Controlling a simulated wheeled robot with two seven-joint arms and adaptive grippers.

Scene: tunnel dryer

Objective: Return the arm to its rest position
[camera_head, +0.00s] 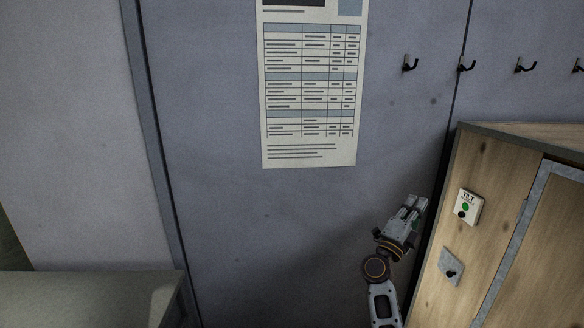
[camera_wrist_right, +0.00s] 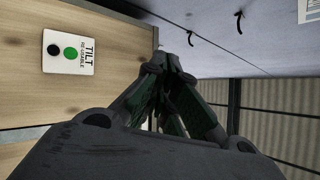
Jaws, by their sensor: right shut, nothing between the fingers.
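My right gripper (camera_head: 415,205) is raised at the lower right of the head view, in front of the grey wall and just left of the wooden cabinet. It is shut and empty, its fingers pointing up. In the right wrist view its fingers (camera_wrist_right: 167,75) come together in the middle, with nothing between them. My left gripper is in neither view.
The wooden cabinet (camera_head: 485,160) stands close on the right, with a white TILT plate (camera_head: 469,207) and a grey plate (camera_head: 451,267). Several black hooks (camera_head: 409,64) and a printed sheet (camera_head: 312,90) are on the wall. A grey surface (camera_head: 85,298) is lower left.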

